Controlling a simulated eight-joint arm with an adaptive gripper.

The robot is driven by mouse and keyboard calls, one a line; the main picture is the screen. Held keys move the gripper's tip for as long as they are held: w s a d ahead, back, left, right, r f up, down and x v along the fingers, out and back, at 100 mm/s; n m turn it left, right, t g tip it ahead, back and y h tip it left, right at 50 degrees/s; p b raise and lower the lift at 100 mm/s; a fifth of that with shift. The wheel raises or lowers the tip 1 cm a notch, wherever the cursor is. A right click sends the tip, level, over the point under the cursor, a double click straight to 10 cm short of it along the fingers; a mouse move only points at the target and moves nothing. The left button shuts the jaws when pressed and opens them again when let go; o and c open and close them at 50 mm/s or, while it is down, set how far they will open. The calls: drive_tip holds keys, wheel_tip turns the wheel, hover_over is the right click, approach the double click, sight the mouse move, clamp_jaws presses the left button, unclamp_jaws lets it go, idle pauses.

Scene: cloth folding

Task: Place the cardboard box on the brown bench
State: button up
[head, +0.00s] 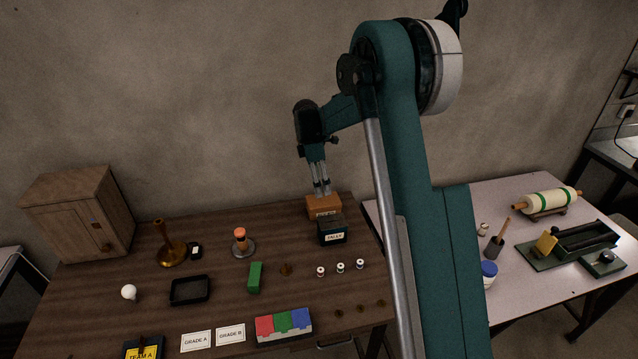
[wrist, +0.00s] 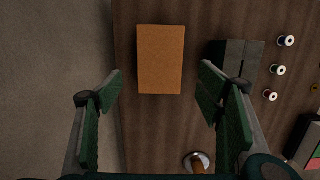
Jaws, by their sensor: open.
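The cardboard box (head: 323,208) is a small orange-brown box with a label on its front. It rests at the back right of the brown bench (head: 215,290), behind a dark labelled box. In the wrist view, the cardboard box (wrist: 161,60) shows its plain top against the dark wood. My gripper (head: 321,189) is directly above it, pointing down. In the wrist view my gripper (wrist: 162,72) is open, its green fingers spread to the left and right of the box with gaps on both sides. Whether the fingertips reach below the box top is unclear.
The dark box (head: 332,232) stands close in front of the cardboard box. Several thread spools (head: 340,267) and a green block (head: 255,277) lie nearer. A wooden cabinet (head: 80,215) stands at the left. The wall is close behind. A pale table (head: 520,265) is at the right.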

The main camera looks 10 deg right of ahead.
drive_tip(key=shift+r, duration=0.1)
drive_tip(key=s+r+m+t+y, duration=0.1)
drive_tip(key=s+r+m+t, duration=0.45)
drive_tip(key=s+r, duration=1.7)
drive_tip(key=s+f+m+t, duration=0.1)
drive_tip(key=s+m, duration=0.5)
drive_tip(key=s, duration=0.9)
drive_tip(key=s+a+f+m, duration=0.1)
drive_tip(key=s+f+m, duration=0.2)
drive_tip(key=s, duration=1.1)
drive_tip(key=m, duration=0.3)
drive_tip(key=shift+s+a+t+y, duration=0.3)
drive_tip(key=shift+s+t+y, duration=0.05)
drive_tip(key=shift+y, duration=0.05)
drive_tip(key=shift+f+m, duration=0.25)
